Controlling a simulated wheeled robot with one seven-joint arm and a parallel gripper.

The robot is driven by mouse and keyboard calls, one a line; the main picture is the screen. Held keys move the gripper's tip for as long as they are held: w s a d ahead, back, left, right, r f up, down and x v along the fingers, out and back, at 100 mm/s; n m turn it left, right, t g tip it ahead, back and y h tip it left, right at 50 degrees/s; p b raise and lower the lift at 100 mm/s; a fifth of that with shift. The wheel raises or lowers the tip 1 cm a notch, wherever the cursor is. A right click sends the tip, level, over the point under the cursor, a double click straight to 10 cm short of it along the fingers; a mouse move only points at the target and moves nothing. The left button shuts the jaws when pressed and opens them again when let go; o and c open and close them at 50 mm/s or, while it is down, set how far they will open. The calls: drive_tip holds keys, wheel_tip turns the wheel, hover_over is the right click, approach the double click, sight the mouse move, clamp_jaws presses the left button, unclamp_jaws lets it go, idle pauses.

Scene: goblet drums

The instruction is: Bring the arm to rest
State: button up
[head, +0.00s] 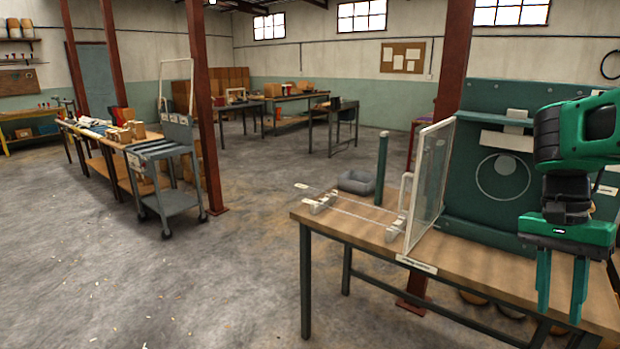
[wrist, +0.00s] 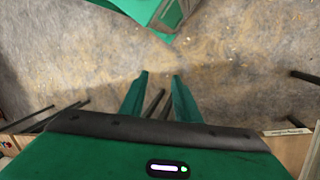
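My gripper (head: 561,313) hangs at the right of the head view with its two green fingers pointing down. The fingers are apart with nothing held between them. It appears in front of the right part of the wooden workbench (head: 470,272) and the green upright panel (head: 470,165). In the wrist view my gripper (wrist: 158,76) also shows a gap between its fingertips, with concrete floor beyond and dark bars lower in the gap.
A grey cart (head: 160,152) and a long loaded table stand at the left. The concrete floor (head: 240,270) between is open.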

drive_tip(key=s+a+f+n+t, duration=0.3)
drive_tip(key=s+a+f+n, duration=0.1)
drive_tip(key=s, duration=0.5)
drive_tip(key=shift+s+a+f+n+y, duration=0.2)
drive_tip(key=shift+s+f+n+y, duration=0.2)
drive_tip(key=shift+f+n, duration=0.6)
drive_tip(key=shift+s+r, duration=0.1)
drive_tip(key=shift+r, duration=0.05)
